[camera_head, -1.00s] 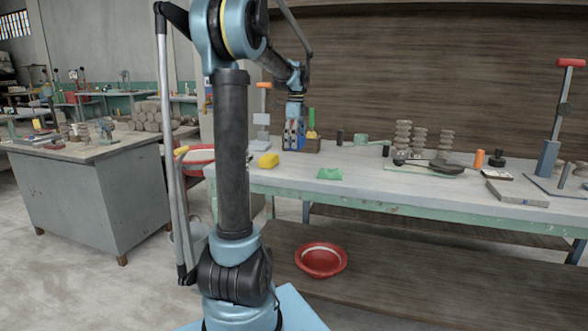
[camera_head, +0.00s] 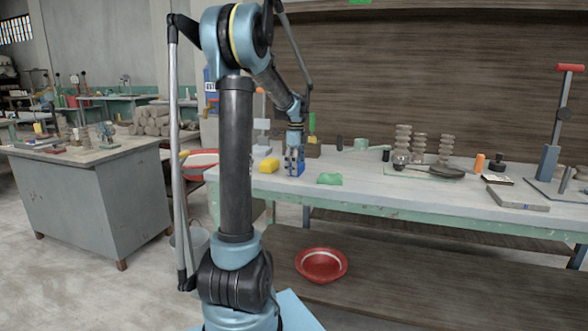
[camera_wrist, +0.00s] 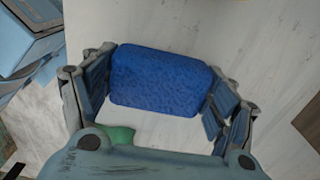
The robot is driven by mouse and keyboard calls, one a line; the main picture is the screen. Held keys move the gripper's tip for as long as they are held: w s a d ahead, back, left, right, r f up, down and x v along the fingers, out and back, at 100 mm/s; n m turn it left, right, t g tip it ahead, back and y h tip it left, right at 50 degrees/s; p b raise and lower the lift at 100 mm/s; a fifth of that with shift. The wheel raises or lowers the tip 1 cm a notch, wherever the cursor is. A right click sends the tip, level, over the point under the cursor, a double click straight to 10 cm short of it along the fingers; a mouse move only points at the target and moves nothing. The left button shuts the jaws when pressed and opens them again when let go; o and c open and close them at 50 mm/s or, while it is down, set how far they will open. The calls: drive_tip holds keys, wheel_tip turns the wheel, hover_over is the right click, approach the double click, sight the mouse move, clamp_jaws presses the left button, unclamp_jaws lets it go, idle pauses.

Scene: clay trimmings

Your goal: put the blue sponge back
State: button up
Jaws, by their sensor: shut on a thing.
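The blue sponge (camera_wrist: 160,80) lies between the two fingers of my gripper (camera_wrist: 158,92) in the wrist view, with a finger against each end. In the head view my gripper (camera_head: 294,160) points down over the left part of the workbench (camera_head: 420,197), and the blue sponge (camera_head: 295,170) shows at its fingertips. The sponge is at or just above the bench top; I cannot tell if it touches. A yellow block (camera_head: 269,165) is just left of it and a green piece (camera_head: 329,179) to its right.
A brown box (camera_head: 313,151) stands behind my gripper. Stacked clay pieces (camera_head: 403,140), a dark ladle-like tool (camera_head: 440,169) and an orange cylinder (camera_head: 479,163) stand farther right. A red bowl (camera_head: 321,264) is on the lower shelf. The bench front right of the green piece is clear.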

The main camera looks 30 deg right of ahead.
drive_tip(key=o, duration=1.2)
drive_tip(key=shift+f, duration=0.1)
wheel_tip(320, 180, up, 12)
drive_tip(key=s+a+f+n, duration=0.2)
drive_tip(key=a+n, duration=0.4)
drive_tip(key=a, duration=0.8)
drive_tip(key=s+a+f+n+t, duration=0.1)
drive_tip(key=s+a+f+n, duration=0.5)
drive_tip(key=a, duration=0.4)
drive_tip(key=s+a+f+n+t, duration=0.1)
drive_tip(key=s+a+f+n, duration=0.4)
drive_tip(key=s+a+n, duration=0.4)
drive_tip(key=s+a+f+n, duration=0.6)
drive_tip(key=a+f+n, duration=0.1)
drive_tip(key=f, duration=0.4)
drive_tip(key=shift+s+a, duration=0.25)
drive_tip(key=shift+s, duration=0.1)
